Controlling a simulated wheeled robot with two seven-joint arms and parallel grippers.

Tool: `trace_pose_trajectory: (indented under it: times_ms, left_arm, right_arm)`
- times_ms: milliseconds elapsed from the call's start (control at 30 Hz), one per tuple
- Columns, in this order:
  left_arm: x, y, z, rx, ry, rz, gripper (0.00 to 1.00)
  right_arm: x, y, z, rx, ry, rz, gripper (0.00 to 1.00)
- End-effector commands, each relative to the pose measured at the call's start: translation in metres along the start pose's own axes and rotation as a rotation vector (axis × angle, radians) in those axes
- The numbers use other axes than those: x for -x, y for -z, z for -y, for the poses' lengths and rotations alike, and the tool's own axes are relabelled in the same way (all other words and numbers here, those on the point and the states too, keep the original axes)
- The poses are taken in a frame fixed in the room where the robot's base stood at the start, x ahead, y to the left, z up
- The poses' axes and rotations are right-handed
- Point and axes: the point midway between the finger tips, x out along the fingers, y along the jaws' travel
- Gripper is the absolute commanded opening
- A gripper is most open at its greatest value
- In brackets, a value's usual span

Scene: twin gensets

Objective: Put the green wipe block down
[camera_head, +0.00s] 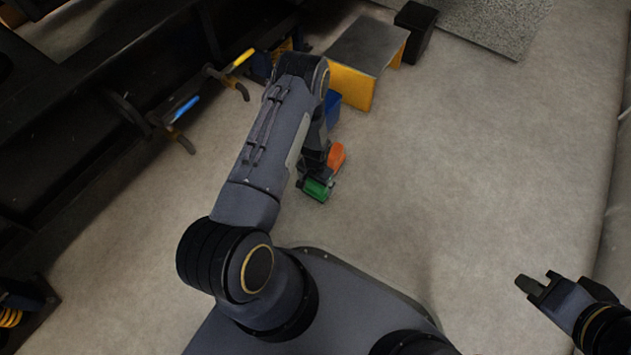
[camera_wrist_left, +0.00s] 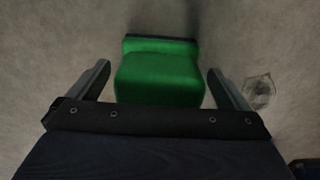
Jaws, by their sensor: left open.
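The green wipe block (camera_head: 317,189) is low at the end of my left arm, near the middle of the head view. In the left wrist view the green block (camera_wrist_left: 160,75) lies between the two fingers of my left gripper (camera_wrist_left: 159,82), with a gap on each side. The left gripper is open around it. Most of this gripper is hidden behind the arm in the head view. I cannot tell for certain whether the block rests on the floor. My right gripper (camera_head: 534,287) is at the lower right, away from the block, and it looks empty.
An orange object (camera_head: 336,156) is right beside the block. A blue box (camera_head: 331,108) and a yellow stand with a grey top (camera_head: 362,62) are further back. A dark frame with a yellow-handled lever (camera_head: 243,57) and a blue-handled lever (camera_head: 185,108) runs along the left. The floor to the right is clear.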

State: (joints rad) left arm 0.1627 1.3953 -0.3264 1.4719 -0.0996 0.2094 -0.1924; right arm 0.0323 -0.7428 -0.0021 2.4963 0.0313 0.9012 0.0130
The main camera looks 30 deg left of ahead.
Motion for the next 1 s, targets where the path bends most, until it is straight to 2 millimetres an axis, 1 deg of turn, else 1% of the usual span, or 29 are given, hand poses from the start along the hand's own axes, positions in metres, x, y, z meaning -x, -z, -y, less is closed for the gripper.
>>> trace_pose_trajectory:
  times_ms: [67, 167, 267, 500, 600, 867, 967, 1000]
  left_arm:
    - [0.002, 0.0, 0.0, 0.0, 0.0, -0.001, 0.99]
    - [0.013, 0.001, 0.0, 0.0, 0.001, -0.002, 0.99]
    - [0.033, 0.001, 0.0, 0.0, 0.001, -0.002, 0.99]
    - [0.086, 0.001, 0.0, 0.0, 0.001, -0.002, 0.99]
    - [0.102, 0.0, 0.0, 0.0, 0.0, -0.001, 0.99]
    - [0.131, 0.002, 0.001, 0.009, -0.003, -0.007, 0.99]
    - [0.164, 0.01, 0.003, 0.044, -0.021, -0.035, 0.99]
    - [0.184, 0.013, 0.004, 0.064, -0.033, -0.049, 0.99]
  right_arm:
    - [0.0, 0.0, 0.0, 0.0, 0.0, 0.0, 0.0]
    - [0.005, 0.003, 0.002, 0.0, 0.0, 0.0, 0.0]
    - [0.013, 0.007, 0.006, 0.0, 0.0, 0.0, 0.0]
    - [0.033, 0.016, 0.015, 0.0, 0.0, 0.0, 0.0]
    - [0.038, 0.019, 0.017, 0.0, 0.0, 0.0, 0.0]
    - [0.043, 0.022, 0.02, 0.0, 0.0, 0.0, 0.0]
    - [0.043, 0.022, 0.02, 0.0, 0.0, 0.0, 0.0]
    - [0.043, 0.022, 0.02, 0.0, 0.0, 0.0, 0.0]
